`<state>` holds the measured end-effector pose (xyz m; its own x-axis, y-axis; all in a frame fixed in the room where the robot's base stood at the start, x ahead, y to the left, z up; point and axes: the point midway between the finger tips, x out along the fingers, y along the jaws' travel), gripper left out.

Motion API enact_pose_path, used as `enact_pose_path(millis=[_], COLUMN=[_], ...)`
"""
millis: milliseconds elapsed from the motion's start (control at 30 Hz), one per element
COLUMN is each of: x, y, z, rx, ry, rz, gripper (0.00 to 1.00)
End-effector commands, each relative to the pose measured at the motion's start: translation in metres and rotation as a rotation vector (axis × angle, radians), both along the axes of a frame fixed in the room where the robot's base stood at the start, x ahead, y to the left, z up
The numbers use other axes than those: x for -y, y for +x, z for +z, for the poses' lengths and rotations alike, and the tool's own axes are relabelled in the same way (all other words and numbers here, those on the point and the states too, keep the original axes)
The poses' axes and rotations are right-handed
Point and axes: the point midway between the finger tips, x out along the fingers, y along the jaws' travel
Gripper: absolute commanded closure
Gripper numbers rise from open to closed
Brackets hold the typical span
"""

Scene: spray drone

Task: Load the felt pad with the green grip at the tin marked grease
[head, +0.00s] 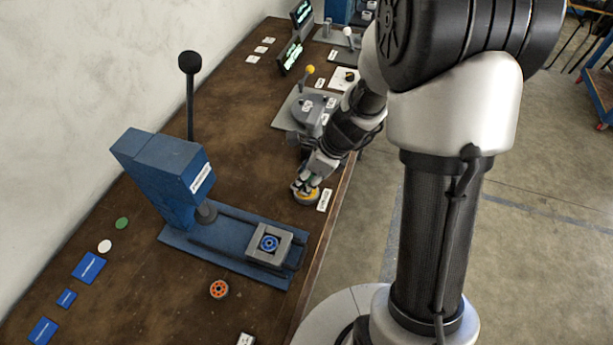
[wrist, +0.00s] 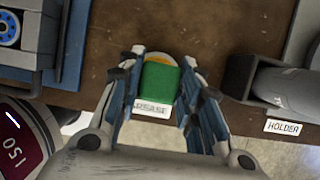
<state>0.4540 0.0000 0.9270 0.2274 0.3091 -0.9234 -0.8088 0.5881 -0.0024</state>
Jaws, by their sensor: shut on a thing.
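My gripper (wrist: 158,90) is shut on the green grip (wrist: 158,82) of the felt pad, seen between its fingers in the wrist view. The grease tin (head: 306,196) is a low round tin with a yellowish top near the table's right edge in the head view. My gripper is right over it, and the grip stands at the tin. A white label (wrist: 151,109) reading GREASE lies beside the tin. The pad's felt face is hidden under the grip, so I cannot tell whether it touches the grease.
A blue press (head: 165,178) with a long lever stands to the left, a blue-centred bearing (head: 269,243) in its fixture. An orange-ringed bearing (head: 219,289) lies on the table (head: 110,270). A grey holder (wrist: 262,80) stands right in the wrist view.

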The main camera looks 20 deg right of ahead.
Motion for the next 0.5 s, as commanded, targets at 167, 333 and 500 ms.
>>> enact_pose_path(millis=[167,333,500], x=[0.000,0.000,0.000], y=[-0.001,-0.001,-0.001], z=[0.002,0.016,0.031], rx=[-0.004,-0.003,-0.001], ry=[-0.001,-0.001,0.000], rz=[0.001,0.001,0.000], gripper=[0.86,0.86,0.86])
